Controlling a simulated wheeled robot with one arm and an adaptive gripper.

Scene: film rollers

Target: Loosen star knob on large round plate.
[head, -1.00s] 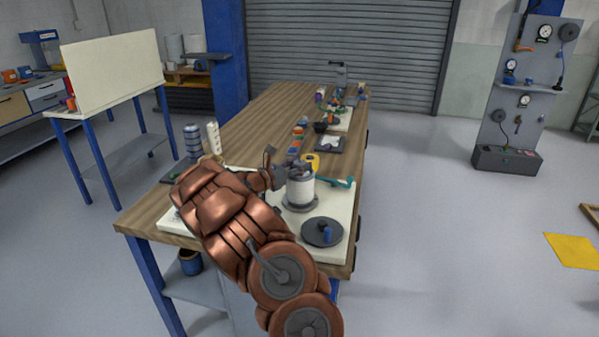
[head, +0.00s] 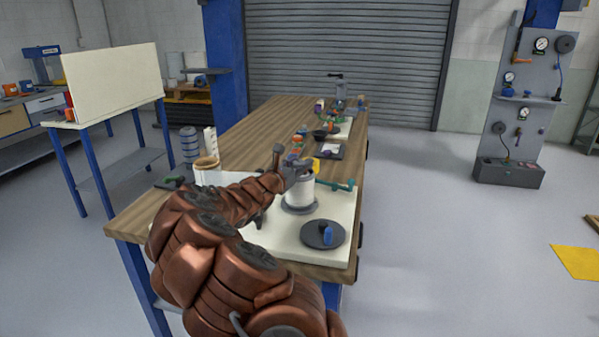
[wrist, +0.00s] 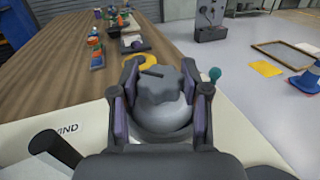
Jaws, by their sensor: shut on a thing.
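A grey star knob (wrist: 160,88) sits on top of a white roll (head: 299,191), which stands on a grey round plate (head: 300,208) on the pale board (head: 268,233). My gripper (wrist: 160,74) is shut on the star knob, with one finger on each side of it in the wrist view. In the head view my gripper (head: 296,168) is at the top of the roll and hides most of the knob. A larger dark round plate (head: 310,241) with a blue knob (head: 327,234) lies in front of the roll.
A teal handle (head: 342,186) is just right of the roll. A yellow ring (wrist: 143,61) and several small items lie farther back on the wooden bench (head: 250,127). A stand (head: 206,145) rises at the left.

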